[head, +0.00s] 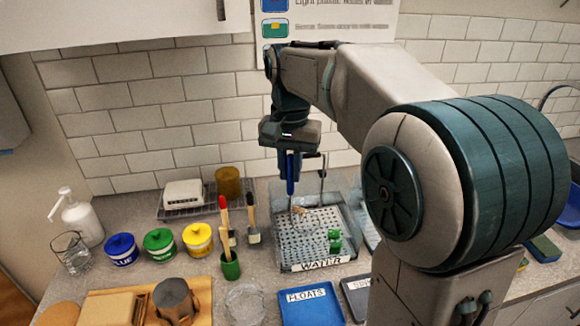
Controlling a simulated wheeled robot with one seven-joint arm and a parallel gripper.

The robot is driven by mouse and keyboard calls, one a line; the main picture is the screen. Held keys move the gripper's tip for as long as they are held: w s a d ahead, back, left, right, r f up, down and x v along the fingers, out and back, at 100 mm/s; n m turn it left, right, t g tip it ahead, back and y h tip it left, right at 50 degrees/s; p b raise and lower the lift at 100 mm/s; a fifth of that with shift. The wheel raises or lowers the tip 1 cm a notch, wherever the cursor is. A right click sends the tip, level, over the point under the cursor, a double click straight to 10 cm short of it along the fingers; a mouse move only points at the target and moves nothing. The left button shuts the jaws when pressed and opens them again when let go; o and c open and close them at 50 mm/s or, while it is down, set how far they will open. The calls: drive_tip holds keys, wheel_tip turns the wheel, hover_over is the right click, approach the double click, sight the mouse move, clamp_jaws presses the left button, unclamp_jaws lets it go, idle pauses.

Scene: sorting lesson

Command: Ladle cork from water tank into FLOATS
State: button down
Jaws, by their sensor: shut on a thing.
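The clear water tank (345,252), labelled WATER, stands on the counter with a perforated bottom. My gripper (291,156) points down above the tank's back left part and is shut on a blue-handled tool, seemingly the ladle (290,178). Its lower end reaches into the tank; the bowl is hard to make out. A small tan piece, likely the cork (301,212), shows in the tank close to the tool's lower end. I cannot tell whether it lies in the bowl. The blue FLOATS tray (311,312) sits in front of the tank and looks empty.
Green blocks (335,240) are in the tank's right part. A grey tray (357,296) beside FLOATS is partly hidden by my arm.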

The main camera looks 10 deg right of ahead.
sight(290, 193)
drive_tip(key=shift+f+b, duration=2.25)
drive_tip(key=shift+f, duration=0.45)
drive_tip(key=shift+w+r, duration=0.15)
drive_tip(key=shift+w+p, duration=1.5)
drive_tip(key=shift+w, duration=1.65)
wheel_tip(290, 193, up, 15)
drive_tip(key=p, duration=1.3)
drive_tip(key=shift+f, duration=0.2)
drive_tip(key=shift+s, duration=0.15)
